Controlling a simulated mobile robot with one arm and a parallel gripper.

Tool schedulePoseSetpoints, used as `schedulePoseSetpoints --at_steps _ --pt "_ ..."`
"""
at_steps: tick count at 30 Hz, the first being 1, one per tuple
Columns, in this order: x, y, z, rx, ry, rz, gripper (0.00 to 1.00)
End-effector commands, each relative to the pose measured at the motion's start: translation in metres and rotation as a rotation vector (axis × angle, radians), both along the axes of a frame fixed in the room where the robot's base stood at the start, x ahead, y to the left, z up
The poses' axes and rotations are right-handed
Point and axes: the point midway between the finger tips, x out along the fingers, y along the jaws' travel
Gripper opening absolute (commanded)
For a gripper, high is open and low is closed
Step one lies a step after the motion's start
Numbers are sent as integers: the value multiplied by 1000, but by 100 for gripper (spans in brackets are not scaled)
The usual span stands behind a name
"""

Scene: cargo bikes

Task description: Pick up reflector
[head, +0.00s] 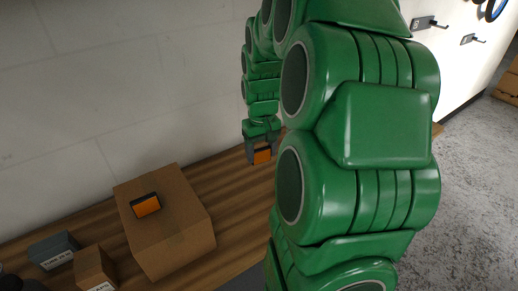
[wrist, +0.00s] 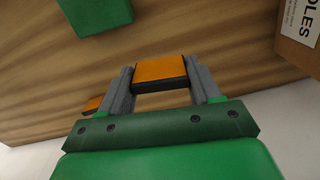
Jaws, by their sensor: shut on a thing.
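An orange reflector with a dark edge (head: 262,155) is between the two grey fingers of my gripper (head: 262,150), low by the wooden surface near the wall. In the wrist view the reflector (wrist: 161,71) sits flat across the fingertips, with a finger against each side. My gripper (wrist: 160,85) is shut on it. Wood grain shows behind it; I cannot tell whether the reflector still touches the surface. A second orange reflector with a black frame (head: 146,205) lies on top of a cardboard box (head: 190,225).
A grey labelled box (head: 53,250) and a small brown labelled box (head: 95,268) stand at the lower left. The wrist view shows a labelled carton (wrist: 298,35) at upper right and a green block (wrist: 97,14). The wooden surface (head: 225,180) right of the cardboard box is clear.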

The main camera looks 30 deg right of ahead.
Motion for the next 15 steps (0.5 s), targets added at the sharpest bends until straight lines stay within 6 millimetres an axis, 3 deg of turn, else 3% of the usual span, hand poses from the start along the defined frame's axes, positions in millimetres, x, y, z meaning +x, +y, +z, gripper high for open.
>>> schedulePoseSetpoints --at_steps 6,15 --pt "-26 12 12 0 0 1 34" --pt "-46 21 24 -1 -3 1 34"
